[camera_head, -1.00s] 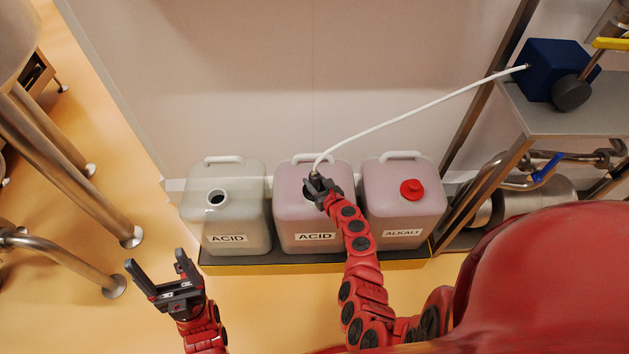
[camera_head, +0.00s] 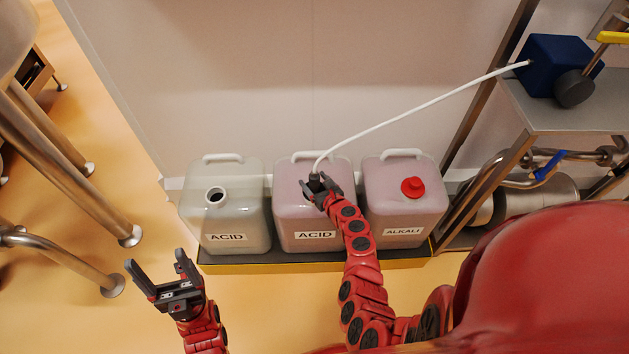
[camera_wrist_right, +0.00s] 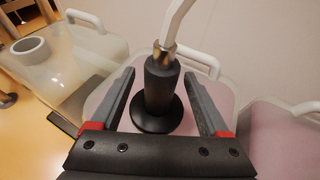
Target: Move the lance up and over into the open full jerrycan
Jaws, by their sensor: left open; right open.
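The lance (camera_wrist_right: 159,85) has a black grip with a round black flange, a brass-coloured fitting and a white hose (camera_head: 420,105) at its top. It stands in the mouth of the middle jerrycan (camera_head: 300,215), pinkish and labelled ACID. My right gripper (camera_head: 314,181) is open around the lance grip, one finger on each side, with gaps showing in the right wrist view (camera_wrist_right: 160,92). The left jerrycan (camera_head: 215,222), greyish and labelled ACID, has an open, uncapped mouth (camera_head: 215,196). My left gripper (camera_head: 153,263) is open and empty, in front of and left of the jerrycans.
A pinkish ALKALI jerrycan (camera_head: 385,210) with a red cap (camera_head: 413,187) stands on the right. All three stand in a yellow-edged tray (camera_head: 300,267) against a pale wall. The hose runs to a blue pump (camera_head: 550,62) on a metal shelf (camera_head: 580,118). Steel legs stand at left.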

